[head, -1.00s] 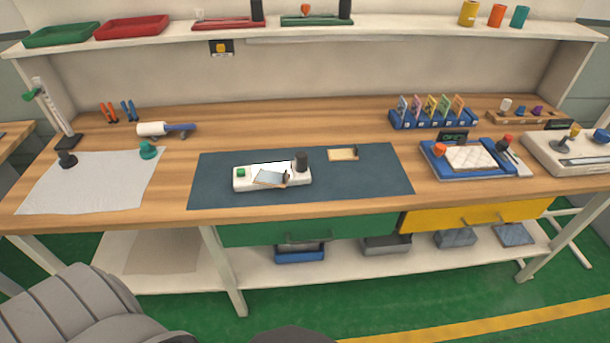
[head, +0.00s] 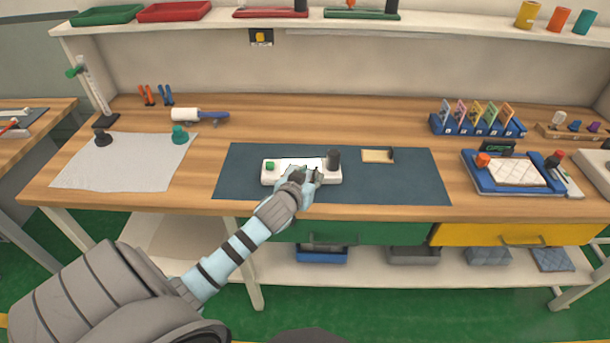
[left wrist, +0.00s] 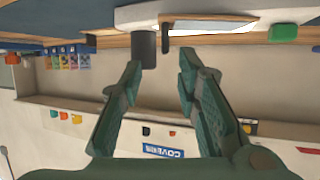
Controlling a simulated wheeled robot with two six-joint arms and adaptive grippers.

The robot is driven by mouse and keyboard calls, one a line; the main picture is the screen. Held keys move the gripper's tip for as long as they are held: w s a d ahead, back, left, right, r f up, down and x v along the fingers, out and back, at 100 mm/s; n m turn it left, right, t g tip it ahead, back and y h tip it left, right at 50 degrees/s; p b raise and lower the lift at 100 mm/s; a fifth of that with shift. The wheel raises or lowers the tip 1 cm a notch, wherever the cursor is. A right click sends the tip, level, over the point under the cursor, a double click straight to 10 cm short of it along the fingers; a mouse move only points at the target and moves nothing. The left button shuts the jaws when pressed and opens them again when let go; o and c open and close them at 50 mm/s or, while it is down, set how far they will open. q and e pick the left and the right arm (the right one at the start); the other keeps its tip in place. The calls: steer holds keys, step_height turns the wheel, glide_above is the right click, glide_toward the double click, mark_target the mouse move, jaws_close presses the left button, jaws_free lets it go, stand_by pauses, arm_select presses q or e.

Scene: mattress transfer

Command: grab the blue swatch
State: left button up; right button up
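A blue rack (head: 478,125) at the right of the bench holds several upright coloured swatches, a blue one (head: 446,113) at its left end. A white device (head: 277,178) with a green button and dark knob lies on the dark mat (head: 410,180). My left gripper (head: 314,174) is over the device's front edge and hides part of its top. In the left wrist view my left gripper (left wrist: 160,68) is open with nothing between the fingers; the device (left wrist: 135,14) is beyond the tips, with a pale brown-edged panel (left wrist: 210,28) on it. My right gripper is not in view.
A small tan tray (head: 378,156) is at the mat's back. A blue tray with a white quilted pad (head: 516,172) is at the right. A white sheet (head: 115,165) and a roller (head: 188,115) are at the left. The mat's right part is clear.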

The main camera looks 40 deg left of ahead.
mark_target(316, 168)
arm_select(q)
steer(key=x, duration=0.4)
steer(key=shift+a+f+b, duration=0.2)
steer(key=shift+a+b, duration=0.1)
steer(key=shift+b, duration=0.1)
steer(key=c, duration=0.7)
jaws_close()
steer(key=shift+r, duration=0.15)
